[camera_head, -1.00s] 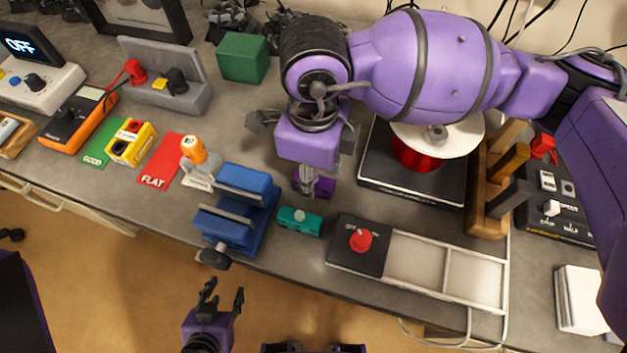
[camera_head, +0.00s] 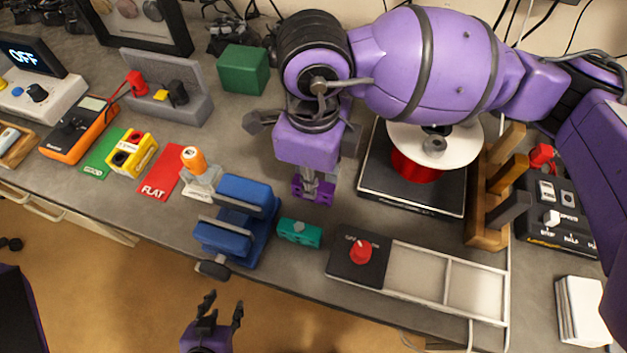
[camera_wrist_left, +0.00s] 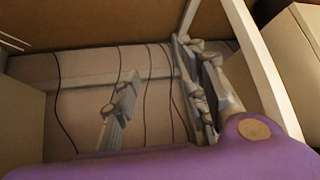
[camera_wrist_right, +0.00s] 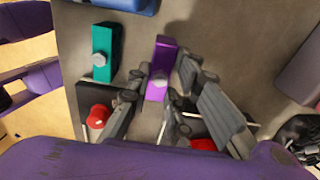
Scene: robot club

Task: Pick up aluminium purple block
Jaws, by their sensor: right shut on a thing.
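The aluminium purple block (camera_head: 325,191) is at the middle of the bench, under my right arm. My right gripper (camera_head: 310,178) points down over it and is shut on it. In the right wrist view the purple block (camera_wrist_right: 161,62) stands out between the two grey fingers, with a light round knob on it. I cannot tell whether it touches the bench. My left gripper (camera_head: 221,308) is open and empty, in front of the bench edge and over the floor. Its spread fingers also show in the left wrist view (camera_wrist_left: 160,90).
A teal block (camera_head: 299,233) and a blue vise (camera_head: 240,210) lie near the front edge. A scale with a red spool (camera_head: 415,168) and a wooden rack (camera_head: 487,235) stand right of the gripper. A red-knob panel (camera_head: 358,262) is in front.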

